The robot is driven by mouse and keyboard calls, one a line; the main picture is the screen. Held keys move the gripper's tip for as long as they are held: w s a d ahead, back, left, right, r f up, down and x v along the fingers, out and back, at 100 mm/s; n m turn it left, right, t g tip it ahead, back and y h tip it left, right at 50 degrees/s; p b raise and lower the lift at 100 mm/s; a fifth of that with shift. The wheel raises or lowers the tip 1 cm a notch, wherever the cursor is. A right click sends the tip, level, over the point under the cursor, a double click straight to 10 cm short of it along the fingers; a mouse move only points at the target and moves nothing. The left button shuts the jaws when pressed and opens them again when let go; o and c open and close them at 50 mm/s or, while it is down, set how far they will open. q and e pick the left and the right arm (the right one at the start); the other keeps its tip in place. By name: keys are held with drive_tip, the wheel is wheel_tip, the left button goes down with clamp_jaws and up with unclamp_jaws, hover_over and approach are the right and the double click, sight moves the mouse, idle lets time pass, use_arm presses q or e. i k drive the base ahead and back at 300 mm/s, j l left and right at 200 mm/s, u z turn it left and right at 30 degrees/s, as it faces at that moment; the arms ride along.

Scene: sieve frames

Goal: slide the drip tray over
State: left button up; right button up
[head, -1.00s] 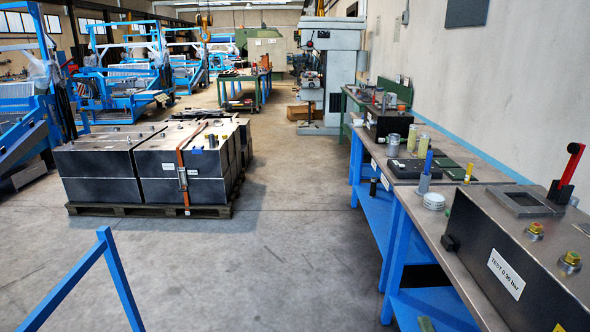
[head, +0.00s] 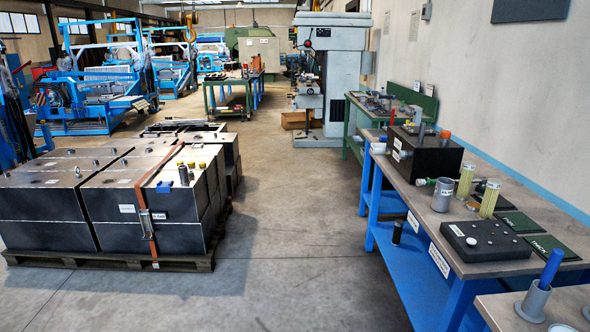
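I cannot pick out a drip tray for certain. A flat black slab (head: 486,241) with small round pieces on top lies on the front part of the long blue-legged workbench (head: 403,184) at the right. Two dark green flat pieces lie beside it, a nearer one (head: 552,248) and a farther one (head: 519,222). Neither of my grippers shows in the head view.
A grey cylinder (head: 443,195), two yellowish filter cylinders and a black box (head: 425,153) stand on the bench. A blue-handled tool in a grey holder (head: 535,300) is at bottom right. Black tanks on a pallet (head: 110,262) stand left. The concrete floor between (head: 290,240) is clear.

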sight(377, 149)
drive_tip(key=i+j+z, duration=0.1)
drive_tip(key=i+z, duration=0.2)
drive_tip(key=i, duration=0.35)
drive_tip(key=i+j+z, duration=0.25)
drive_tip(key=i, duration=0.35)
drive_tip(key=i+j+z, duration=0.3)
drive_tip(key=i, duration=0.3)
drive_tip(key=i+j+z, duration=0.25)
drive_tip(key=i+j, duration=0.3)
drive_tip(key=i+j+z, duration=0.1)
drive_tip(key=i+j, duration=0.25)
drive_tip(key=i+j+z, duration=0.15)
drive_tip(key=i+j, duration=0.2)
drive_tip(key=j, duration=0.15)
drive_tip(key=i+j+z, duration=0.1)
drive_tip(key=i+j, duration=0.2)
drive_tip(key=j, duration=0.15)
